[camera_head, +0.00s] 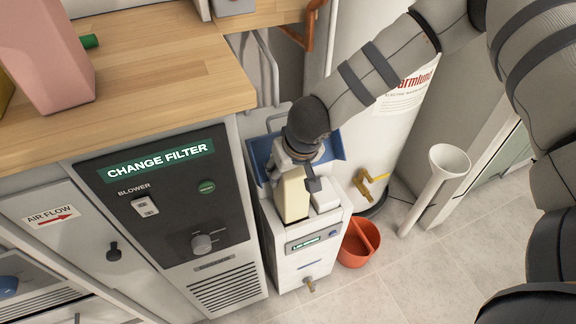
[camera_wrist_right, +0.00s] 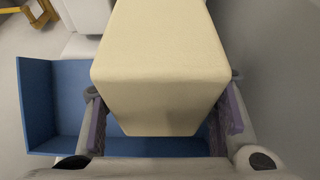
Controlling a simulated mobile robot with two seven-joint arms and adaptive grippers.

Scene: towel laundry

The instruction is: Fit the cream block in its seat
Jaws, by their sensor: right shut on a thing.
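The cream block (camera_head: 292,198) is tall and pale, and it stands roughly upright at the top of a small white unit (camera_head: 303,266). My right gripper (camera_head: 297,168) is shut on the block's upper part from above. In the right wrist view the block (camera_wrist_right: 160,65) fills the middle, with the fingers of the right gripper (camera_wrist_right: 165,112) on both its sides. The block's lower end and the seat are hidden, so I cannot tell whether it is seated. My left gripper is not in view.
A blue tray (camera_head: 262,153) lies behind the block; it also shows in the right wrist view (camera_wrist_right: 58,78). A white box (camera_head: 325,197) is right beside the block. The control cabinet (camera_head: 160,225) stands left, a white tank (camera_head: 358,140) behind, an orange bucket (camera_head: 357,248) on the floor right.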

